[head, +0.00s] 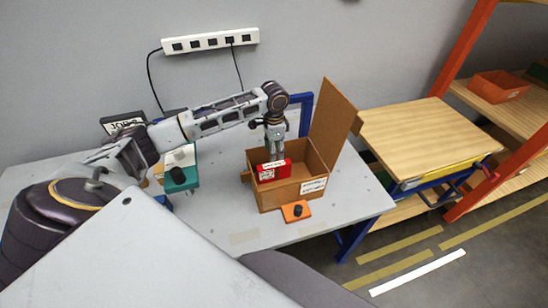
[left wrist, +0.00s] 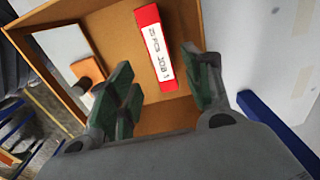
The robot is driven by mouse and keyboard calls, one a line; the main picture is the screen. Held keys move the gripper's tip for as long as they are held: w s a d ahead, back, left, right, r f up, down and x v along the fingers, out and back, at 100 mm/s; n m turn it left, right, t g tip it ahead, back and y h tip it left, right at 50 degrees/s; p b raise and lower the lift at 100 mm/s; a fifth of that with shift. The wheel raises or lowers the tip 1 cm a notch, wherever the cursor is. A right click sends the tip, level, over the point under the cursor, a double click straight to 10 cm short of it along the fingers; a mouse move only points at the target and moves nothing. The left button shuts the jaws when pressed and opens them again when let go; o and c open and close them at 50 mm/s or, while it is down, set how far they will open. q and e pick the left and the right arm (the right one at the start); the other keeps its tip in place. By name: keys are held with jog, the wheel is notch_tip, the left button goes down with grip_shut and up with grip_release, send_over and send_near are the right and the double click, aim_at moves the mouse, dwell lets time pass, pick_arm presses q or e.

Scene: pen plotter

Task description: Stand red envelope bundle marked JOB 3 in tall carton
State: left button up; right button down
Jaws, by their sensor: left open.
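A brown open carton (head: 312,187) stands on the grey table with a tall flap raised on its right. A red bundle (head: 268,172) with a white label and a square code is upright in the carton, near its front side. In the left wrist view the bundle's narrow red face (left wrist: 145,18) carries a white strip that seems to read JOB 1. My left gripper (head: 275,157) points down over the carton, just behind the bundle. In the left wrist view its green-padded fingers (left wrist: 165,88) are apart, with the bundle beyond them. My right gripper is out of view.
An orange pad with a black knob (head: 296,211) lies before the carton. A green-topped box (head: 182,178) stands left, under my arm. A blue frame (head: 306,110) is behind the carton. A wooden bench (head: 430,135) and orange shelving stand right. The table's front is mostly clear.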

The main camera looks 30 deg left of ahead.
pick_arm(q)
jog(key=shift+r, duration=1.7)
